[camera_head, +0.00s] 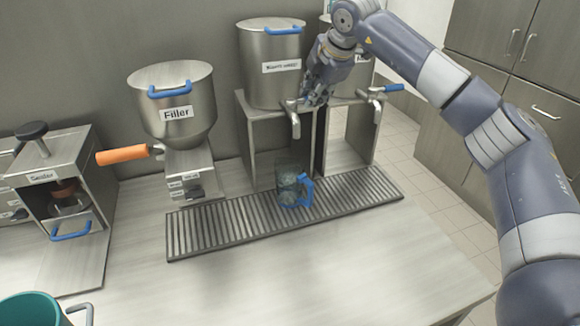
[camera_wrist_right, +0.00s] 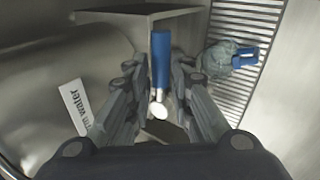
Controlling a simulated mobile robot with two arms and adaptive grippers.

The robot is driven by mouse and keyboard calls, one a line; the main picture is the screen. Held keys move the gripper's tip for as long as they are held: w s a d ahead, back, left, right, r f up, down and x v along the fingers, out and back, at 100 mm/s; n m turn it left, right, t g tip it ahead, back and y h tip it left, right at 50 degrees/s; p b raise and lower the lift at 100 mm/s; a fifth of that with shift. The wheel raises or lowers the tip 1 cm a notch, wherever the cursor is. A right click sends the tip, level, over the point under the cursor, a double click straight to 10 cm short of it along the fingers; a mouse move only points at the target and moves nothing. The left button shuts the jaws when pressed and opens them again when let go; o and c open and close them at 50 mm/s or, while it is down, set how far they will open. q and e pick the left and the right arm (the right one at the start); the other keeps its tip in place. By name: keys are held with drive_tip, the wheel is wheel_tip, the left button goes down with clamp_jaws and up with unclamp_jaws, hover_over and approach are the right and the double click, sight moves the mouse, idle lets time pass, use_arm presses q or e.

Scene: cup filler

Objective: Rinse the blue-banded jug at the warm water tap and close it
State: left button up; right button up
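The clear jug (camera_head: 287,180) with a blue handle stands on the slotted drain grate (camera_head: 225,228), below the spout of the warm water tap (camera_head: 295,122). The jug also shows at the right of the right wrist view (camera_wrist_right: 218,60). I cannot make out water running or how full the jug is. My right gripper (camera_head: 316,96) is at the tap, below the labelled tank (camera_head: 257,85). In the wrist view its fingers (camera_wrist_right: 158,78) are apart, with the tap's blue lever (camera_wrist_right: 160,50) between them and gaps on both sides. My left gripper is out of view.
A second tap with a blue lever (camera_head: 394,88) is to the right. The Filler (camera_head: 175,112) with an orange handle (camera_head: 122,156) and the Sealer (camera_head: 60,180) stand to the left. A teal container (camera_head: 30,310) is at the front left.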

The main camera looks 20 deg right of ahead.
drive_tip(key=o, duration=0.4)
drive_tip(key=shift+w, duration=0.1)
drive_tip(key=shift+c, duration=0.2)
drive_tip(key=shift+w, duration=0.15)
drive_tip(key=v, duration=1.2)
